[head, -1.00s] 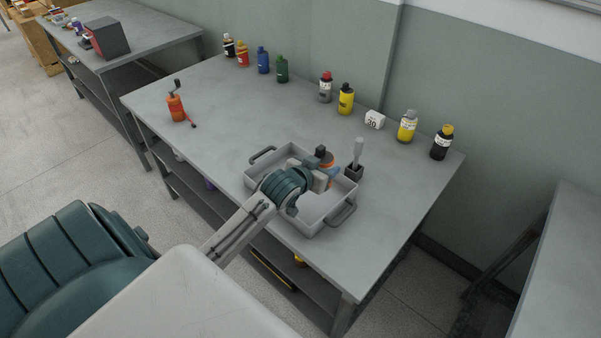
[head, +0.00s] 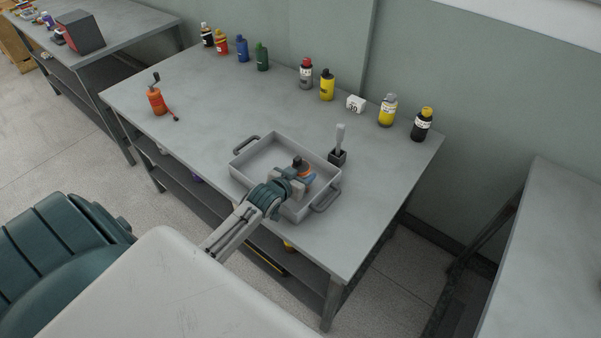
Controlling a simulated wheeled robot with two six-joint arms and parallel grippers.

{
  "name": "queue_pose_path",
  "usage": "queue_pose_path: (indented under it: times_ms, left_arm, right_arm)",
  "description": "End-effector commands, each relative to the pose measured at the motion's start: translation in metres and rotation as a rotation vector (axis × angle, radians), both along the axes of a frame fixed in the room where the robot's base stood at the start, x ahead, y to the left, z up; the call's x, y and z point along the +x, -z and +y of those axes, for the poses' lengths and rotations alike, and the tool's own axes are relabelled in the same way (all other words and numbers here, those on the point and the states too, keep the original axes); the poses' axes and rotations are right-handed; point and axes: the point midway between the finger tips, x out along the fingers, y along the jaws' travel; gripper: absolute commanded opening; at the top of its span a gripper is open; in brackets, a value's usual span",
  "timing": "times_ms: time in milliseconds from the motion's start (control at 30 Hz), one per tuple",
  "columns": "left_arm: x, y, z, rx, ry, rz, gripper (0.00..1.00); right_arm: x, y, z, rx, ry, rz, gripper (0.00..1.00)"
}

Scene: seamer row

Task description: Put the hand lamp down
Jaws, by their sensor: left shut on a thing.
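I cannot tell whether the lamp touches the tray floor. My right gripper is not in view.
The tray stands on a grey metal workbench (head: 200,98). A dark holder (head: 338,157) with a pale handle stands just behind it. Several bottles and a white number block (head: 356,103) line the back edge. An orange tool with a crank (head: 157,100) stands at left.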

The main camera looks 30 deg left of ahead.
Motion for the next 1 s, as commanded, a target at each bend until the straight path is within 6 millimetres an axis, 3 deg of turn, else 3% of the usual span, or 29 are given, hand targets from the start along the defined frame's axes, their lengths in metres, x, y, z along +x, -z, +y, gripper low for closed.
queue_pose_path:
  times_ms: [233,267,367,733,1000]
  left_arm:
    - [0.000,0.003,0.000,0.000,0.000,0.000,0.26]
    - [0.000,0.003,0.000,0.000,0.000,0.001,0.54]
    - [0.000,0.002,0.000,0.000,0.000,0.001,0.73]
    - [-0.002,-0.001,0.000,0.001,0.000,0.001,0.74]
    - [-0.044,-0.015,-0.001,0.003,0.002,0.003,0.74]
  right_arm:
    - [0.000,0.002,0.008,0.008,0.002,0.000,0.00]
    - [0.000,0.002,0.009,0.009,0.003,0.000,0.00]
    - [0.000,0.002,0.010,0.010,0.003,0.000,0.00]
    - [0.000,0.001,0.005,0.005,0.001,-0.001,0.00]
    - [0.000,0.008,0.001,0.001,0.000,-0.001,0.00]
